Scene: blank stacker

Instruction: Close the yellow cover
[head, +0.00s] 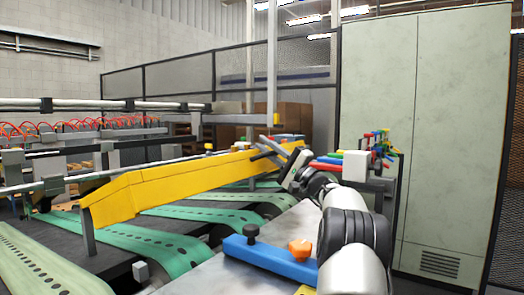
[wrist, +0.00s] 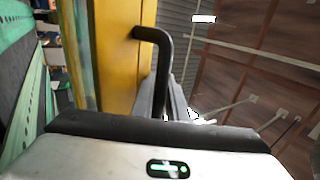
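The yellow cover (head: 150,187) is a long sloping beam above the green belts in the head view, its right end higher than its left. Its yellow face (wrist: 115,50) fills the left middle of the wrist view. A black bent handle (wrist: 164,50) stands out from that face. My gripper (wrist: 163,95) has its two grey fingers close on either side of the handle and looks shut on it. The handle's lower end is hidden between the fingers. In the head view my gripper (head: 268,148) is at the cover's right end, where the grasp is too small to make out.
Green perforated belts (head: 150,250) run under the cover. A blue bar (head: 270,260) with an orange knob (head: 300,249) lies in front, close to my arm. A tall grey-green cabinet (head: 430,130) stands at the right. Rails with red hoses (head: 90,125) are at the left.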

